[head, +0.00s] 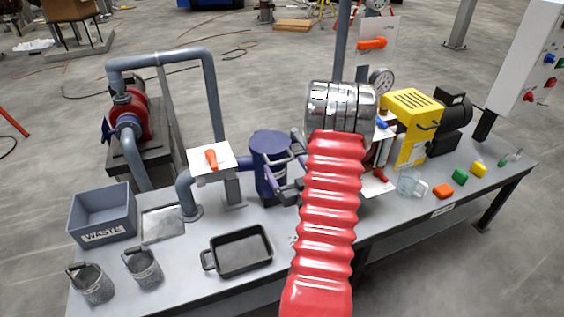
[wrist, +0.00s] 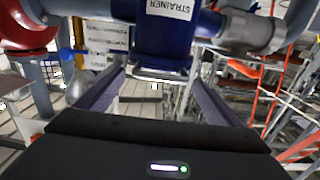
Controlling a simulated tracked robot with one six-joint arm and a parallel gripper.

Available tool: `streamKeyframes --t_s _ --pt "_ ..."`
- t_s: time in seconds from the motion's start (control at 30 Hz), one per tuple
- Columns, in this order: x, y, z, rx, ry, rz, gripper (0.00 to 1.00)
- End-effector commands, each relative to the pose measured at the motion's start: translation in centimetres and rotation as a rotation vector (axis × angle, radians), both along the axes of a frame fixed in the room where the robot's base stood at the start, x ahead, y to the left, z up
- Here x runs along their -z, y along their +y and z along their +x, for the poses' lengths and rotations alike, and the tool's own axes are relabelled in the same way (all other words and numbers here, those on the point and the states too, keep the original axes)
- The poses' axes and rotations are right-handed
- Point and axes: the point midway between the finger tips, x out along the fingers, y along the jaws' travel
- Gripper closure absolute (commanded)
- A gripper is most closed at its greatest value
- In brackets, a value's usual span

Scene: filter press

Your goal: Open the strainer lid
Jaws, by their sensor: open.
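The strainer (head: 270,172) is a dark blue upright cylinder on the bench in the head view, with its round lid (head: 270,141) lying flat on top. In the wrist view the blue strainer body (wrist: 165,40), with a white STRAINER label, fills the top middle. My gripper (head: 284,176) is just right of the strainer in the head view, beside its body and below the lid's level. I cannot tell whether a finger touches the strainer. The lid's fastening is not clear.
An orange-handled valve (head: 211,159) on a pipe stands left of the strainer. A black tray (head: 240,252), a grey WASTE bin (head: 103,213) and two metal buckets (head: 143,266) are on the bench. A yellow machine (head: 411,126) and a glass jug (head: 408,184) are at right.

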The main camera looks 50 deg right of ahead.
Motion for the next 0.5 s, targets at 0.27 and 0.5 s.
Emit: streamKeyframes --t_s 0.27,0.5 --pt "0.0 -1.6 2.9 -0.001 0.001 0.001 0.13" --pt "0.0 -1.9 3.3 -0.001 0.000 0.000 0.13"
